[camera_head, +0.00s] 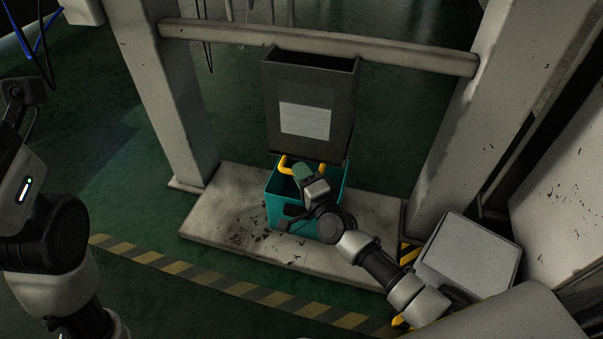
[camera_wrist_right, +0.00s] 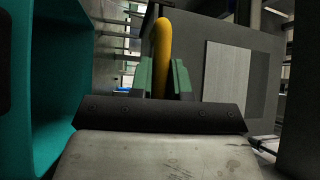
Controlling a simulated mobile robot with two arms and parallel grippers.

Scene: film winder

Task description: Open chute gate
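The dark grey chute (camera_head: 343,110) hangs from a crossbar, with a pale label on its front. A yellow handle (camera_head: 285,166) shows at its lower edge. A teal bin (camera_head: 335,195) stands under it. My right gripper (camera_head: 303,172) is at the handle, partly hiding the handle and the bin. In the right wrist view, the green fingers (camera_wrist_right: 162,77) lie on both sides of the yellow handle (camera_wrist_right: 162,45) and look shut on it. The chute front (camera_wrist_right: 265,70) is just behind. My left arm is at the left edge; its gripper is not in view.
The bin stands on a pale stained platform (camera_head: 215,215) between two posts (camera_head: 185,110). A yellow-and-black striped line (camera_head: 240,288) crosses the green floor in front. A grey box-like panel (camera_head: 468,252) is right of my right arm. The floor at front left is clear.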

